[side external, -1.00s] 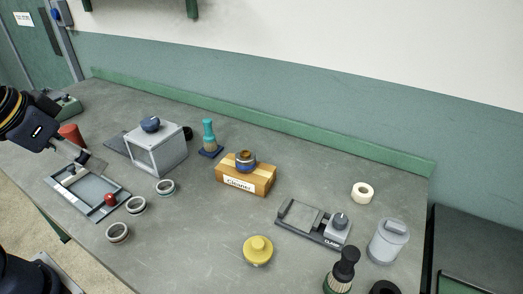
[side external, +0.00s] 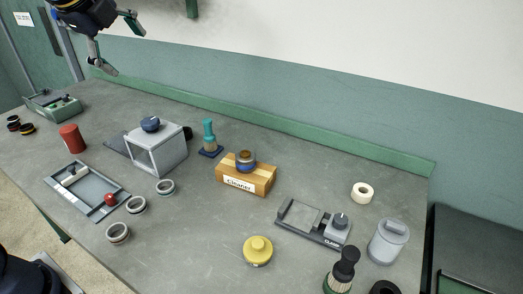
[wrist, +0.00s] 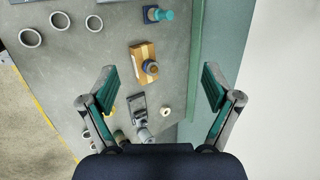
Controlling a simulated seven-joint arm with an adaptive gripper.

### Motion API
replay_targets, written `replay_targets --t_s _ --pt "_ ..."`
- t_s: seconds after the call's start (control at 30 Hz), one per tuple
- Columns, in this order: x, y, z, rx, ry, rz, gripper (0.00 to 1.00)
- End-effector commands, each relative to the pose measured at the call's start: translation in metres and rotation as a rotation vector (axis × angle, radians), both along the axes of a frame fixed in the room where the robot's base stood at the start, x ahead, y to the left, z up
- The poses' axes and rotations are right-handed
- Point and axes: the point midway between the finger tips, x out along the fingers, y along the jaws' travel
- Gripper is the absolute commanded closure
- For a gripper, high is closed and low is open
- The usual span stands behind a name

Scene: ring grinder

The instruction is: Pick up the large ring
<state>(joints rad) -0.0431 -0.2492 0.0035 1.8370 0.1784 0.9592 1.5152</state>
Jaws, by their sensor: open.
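Three grey metal rings lie apart on the bench in the side view: one nearest the front edge (side external: 118,240), one just behind it (side external: 136,212) and one further right (side external: 164,193). They also show at the top left of the wrist view, the leftmost ring (wrist: 30,47) looking slightly bigger; I cannot tell surely which is the large one. My gripper (side external: 122,46) is raised high above the bench's far left, well away from the rings. Its fingers (wrist: 158,82) are spread wide with nothing between them.
A shallow tray with a red knob (side external: 97,190), a grey box frame (side external: 168,160), a red cylinder (side external: 70,138) and a wooden "Cleaner" block (side external: 245,183) stand near the rings. A clamp fixture (side external: 320,236) and yellow knob (side external: 258,250) are further right.

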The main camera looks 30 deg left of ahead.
Motion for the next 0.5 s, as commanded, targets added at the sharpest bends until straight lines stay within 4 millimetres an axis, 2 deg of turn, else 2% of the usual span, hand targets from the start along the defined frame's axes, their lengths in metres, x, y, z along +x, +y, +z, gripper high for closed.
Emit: replay_targets --t_s 0.03,0.17,0.2,0.27,0.3,0.4,0.5 --pt "0.031 0.010 -0.002 0.082 0.042 -0.083 0.12" --pt "0.104 0.038 -0.020 0.283 0.153 -0.300 0.12" --pt "0.125 0.046 -0.031 0.331 0.190 -0.355 0.12" --pt "0.154 0.060 -0.053 0.387 0.246 -0.424 0.12" --pt "0.171 0.069 -0.070 0.414 0.282 -0.460 0.12" --pt "0.202 0.088 -0.118 0.442 0.357 -0.505 0.12" --pt "0.218 0.102 -0.166 0.426 0.417 -0.503 0.12"
